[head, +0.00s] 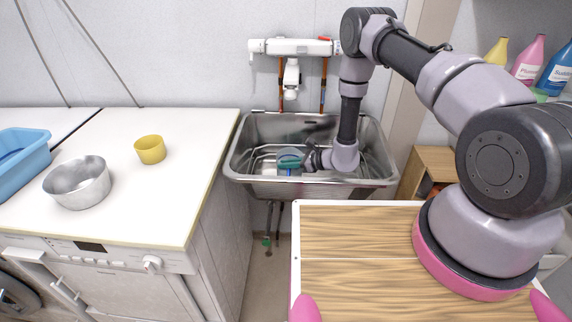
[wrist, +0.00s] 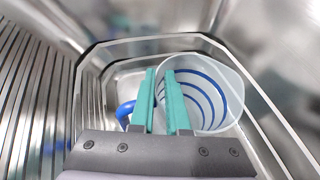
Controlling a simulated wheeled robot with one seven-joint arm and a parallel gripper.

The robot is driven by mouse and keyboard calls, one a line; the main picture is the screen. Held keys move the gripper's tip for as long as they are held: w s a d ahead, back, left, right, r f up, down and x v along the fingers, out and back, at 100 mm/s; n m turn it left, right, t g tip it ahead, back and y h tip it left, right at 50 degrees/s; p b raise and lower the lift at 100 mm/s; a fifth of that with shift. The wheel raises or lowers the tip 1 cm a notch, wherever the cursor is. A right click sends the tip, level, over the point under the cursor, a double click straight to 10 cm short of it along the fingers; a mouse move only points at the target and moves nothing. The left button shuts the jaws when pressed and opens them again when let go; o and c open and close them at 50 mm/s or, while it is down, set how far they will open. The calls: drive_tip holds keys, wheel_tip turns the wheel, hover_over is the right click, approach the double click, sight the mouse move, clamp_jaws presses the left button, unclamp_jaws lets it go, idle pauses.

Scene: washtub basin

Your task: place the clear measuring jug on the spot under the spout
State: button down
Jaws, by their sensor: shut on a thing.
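The clear measuring jug (wrist: 222,94), with blue rings inside and a blue handle (wrist: 124,112), is inside the steel basin (head: 237,160). In the head view the jug (head: 289,153) is small and partly covered by my gripper (head: 290,164). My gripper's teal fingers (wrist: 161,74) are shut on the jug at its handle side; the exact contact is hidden. The jug's open mouth faces the wrist camera. The white spout (head: 291,90) hangs on the wall above the basin, with the jug below it and nearer to me. I cannot tell whether the jug touches the basin floor.
The basin's ridged drainer (wrist: 25,90) and steel walls are close around my gripper. A metal pot (head: 78,183), a yellow cup (head: 150,150) and a blue tub (head: 22,153) stand on the left counter. Bottles (head: 528,60) stand on a shelf at right.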

drive_tip(key=c, duration=0.9)
unclamp_jaws()
drive_tip(key=v, duration=0.7)
drive_tip(key=shift+d+r, duration=0.2)
drive_tip(key=shift+d, duration=0.05)
